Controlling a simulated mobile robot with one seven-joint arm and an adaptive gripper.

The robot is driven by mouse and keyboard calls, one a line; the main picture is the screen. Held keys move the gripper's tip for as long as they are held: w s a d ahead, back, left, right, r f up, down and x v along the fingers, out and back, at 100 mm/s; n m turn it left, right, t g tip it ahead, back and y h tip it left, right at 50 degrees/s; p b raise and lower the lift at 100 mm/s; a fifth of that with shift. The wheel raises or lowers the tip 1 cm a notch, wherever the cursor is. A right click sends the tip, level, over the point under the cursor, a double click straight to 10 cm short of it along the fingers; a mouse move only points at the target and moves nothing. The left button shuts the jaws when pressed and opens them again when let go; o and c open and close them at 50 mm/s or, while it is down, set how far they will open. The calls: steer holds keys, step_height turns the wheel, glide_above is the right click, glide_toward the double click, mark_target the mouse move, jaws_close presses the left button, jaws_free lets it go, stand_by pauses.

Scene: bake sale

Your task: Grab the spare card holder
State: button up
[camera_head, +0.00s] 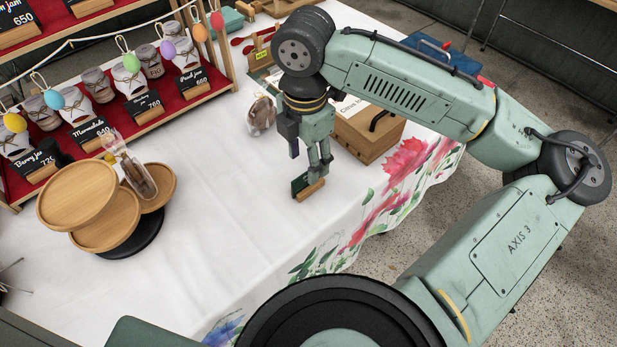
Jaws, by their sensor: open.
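A small wooden card holder (311,190) with a dark green card stands on the white tablecloth, right of the middle of the table. I take it to be the spare one, as it stands apart from the shelf cards. My gripper (320,170) points down directly over it, with its fingertips close to its top edge. The jaws are open. I cannot tell whether a finger touches the holder or overlaps it only in the picture. My gripper hides part of the card.
Round wooden trays (75,195) on a dark base stand at left, with a bagged item (138,178). A red shelf (165,103) of jars and price cards is behind. A wooden box (365,138) and a bagged item (261,116) stand near my gripper. Cloth (225,220) left of the holder is clear.

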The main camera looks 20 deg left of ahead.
mark_target(308, 187)
step_height(308, 187, down, 3)
steer(key=shift+r, duration=0.1)
steer(key=shift+w+d+f+p, duration=0.1)
steer(key=shift+f+p, duration=0.2)
steer(key=shift+f, duration=1.05)
steer(key=shift+w+d+f+p, duration=0.1)
steer(key=shift+f+p, duration=0.2)
steer(key=shift+f, duration=1)
jaws_close()
